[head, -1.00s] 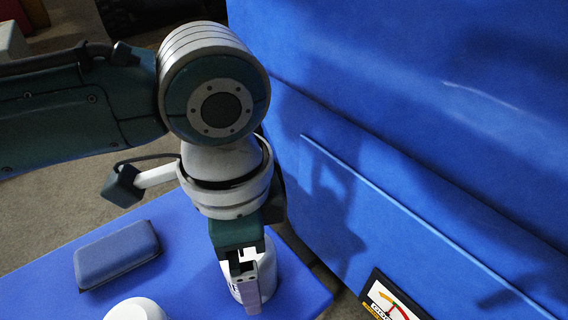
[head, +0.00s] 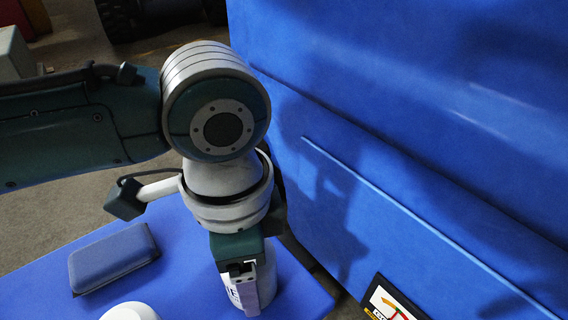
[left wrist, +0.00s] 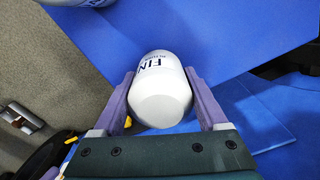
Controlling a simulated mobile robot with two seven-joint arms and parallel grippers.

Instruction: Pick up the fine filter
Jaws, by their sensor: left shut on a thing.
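The fine filter (left wrist: 160,88) is a white rounded cylinder with dark lettering reading "FIN" in the left wrist view. My left gripper (left wrist: 163,103) has its two purple fingers on either side of it and is shut on it. In the head view the filter (head: 267,284) is partly hidden behind my left gripper (head: 247,290), which points down at the blue table. I cannot tell whether the filter's base touches the table. My right gripper is not in view.
A blue table (head: 190,280) carries a dark blue case (head: 112,258) on the left and another white rounded object (head: 130,312) at the bottom edge. A tall blue panel (head: 420,130) stands close on the right, with a framed sign (head: 395,300) low down.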

